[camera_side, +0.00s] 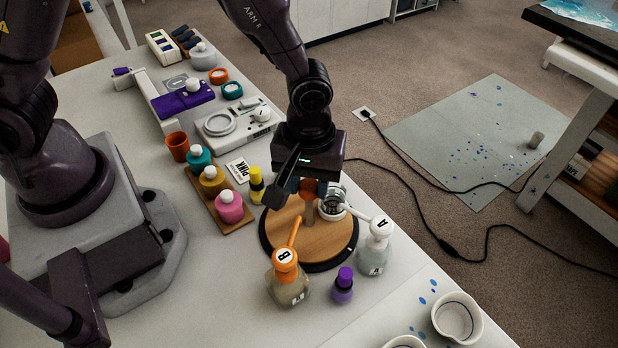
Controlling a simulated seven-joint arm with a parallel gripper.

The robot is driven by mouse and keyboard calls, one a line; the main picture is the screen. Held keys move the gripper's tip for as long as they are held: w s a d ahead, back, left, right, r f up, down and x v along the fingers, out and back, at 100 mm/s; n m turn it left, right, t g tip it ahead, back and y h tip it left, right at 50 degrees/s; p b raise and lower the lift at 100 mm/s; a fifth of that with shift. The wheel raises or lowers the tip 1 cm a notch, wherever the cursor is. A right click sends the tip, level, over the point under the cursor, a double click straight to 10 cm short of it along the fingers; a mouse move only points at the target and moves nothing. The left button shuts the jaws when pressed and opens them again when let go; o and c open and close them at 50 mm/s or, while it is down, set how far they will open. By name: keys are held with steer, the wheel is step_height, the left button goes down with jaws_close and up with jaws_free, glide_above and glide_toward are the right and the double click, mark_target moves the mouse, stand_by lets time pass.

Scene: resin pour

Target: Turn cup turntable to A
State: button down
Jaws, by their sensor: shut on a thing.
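The cup turntable (325,240) is a round wooden disc with a dark rim, on the bench. A short post (309,214) rises from its top, with an orange knob (309,188) partly hidden under my gripper. My gripper (305,187) points down over the turntable and is shut on that knob. A cup (333,203) with a pale rim sits on the disc's far right side, partly hidden by my gripper. Pump bottle A (375,252), with a white top, stands at the disc's right edge, its spout toward the cup. Pump bottle B (286,280), with an orange top, stands at the near edge.
A small purple-capped bottle (343,285) stands between the pump bottles. A wooden tray (218,211) of colour bottles and a yellow bottle (256,185) stand left of the turntable. A scale (238,130) lies behind. White bowls (457,318) stand at the near right.

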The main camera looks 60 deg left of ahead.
steer(key=shift+m, duration=6.8)
steer(key=c, duration=0.7)
jaws_free()
steer(key=shift+c, duration=0.2)
step_height(320, 180, up, 13)
